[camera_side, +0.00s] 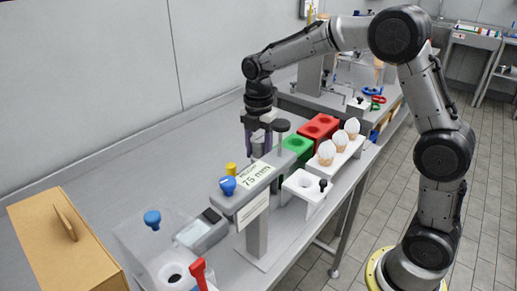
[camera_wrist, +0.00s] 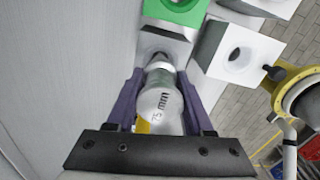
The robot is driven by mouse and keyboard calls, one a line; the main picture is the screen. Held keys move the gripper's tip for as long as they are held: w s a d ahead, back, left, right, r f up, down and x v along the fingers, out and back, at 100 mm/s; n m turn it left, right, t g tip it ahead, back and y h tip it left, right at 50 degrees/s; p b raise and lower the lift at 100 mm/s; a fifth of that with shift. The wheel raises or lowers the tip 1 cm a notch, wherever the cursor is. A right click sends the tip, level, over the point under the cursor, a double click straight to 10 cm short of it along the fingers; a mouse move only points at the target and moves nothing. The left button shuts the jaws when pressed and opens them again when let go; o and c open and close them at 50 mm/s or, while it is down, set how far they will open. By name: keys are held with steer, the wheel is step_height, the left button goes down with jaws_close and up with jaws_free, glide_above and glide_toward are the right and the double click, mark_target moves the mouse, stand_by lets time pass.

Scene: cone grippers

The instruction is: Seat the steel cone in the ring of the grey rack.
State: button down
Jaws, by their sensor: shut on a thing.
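In the wrist view the steel cone (camera_wrist: 160,78) is between the two purple fingers of my gripper (camera_wrist: 158,75), which is shut on it. Its wide rounded end faces the camera, and its narrow end points toward the grey rack (camera_wrist: 181,47). The rack's dark ring opening lies just beyond the narrow end and is partly covered by the cone. I cannot tell whether the tip is in the ring or above it. In the side view my gripper (camera_side: 261,142) points down behind the 75 mm sign block; the cone is hard to make out there.
The green rack (camera_side: 297,144) and red rack (camera_side: 318,127) stand beyond. A white rack (camera_side: 345,152) holds ice cream cones; an empty white rack (camera_side: 303,187) is nearer.

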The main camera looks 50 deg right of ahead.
steer(key=shift+f, duration=1.25)
steer(key=shift+c, duration=1)
jaws_free()
step_height(320, 180, up, 14)
steer(key=shift+f, duration=0.1)
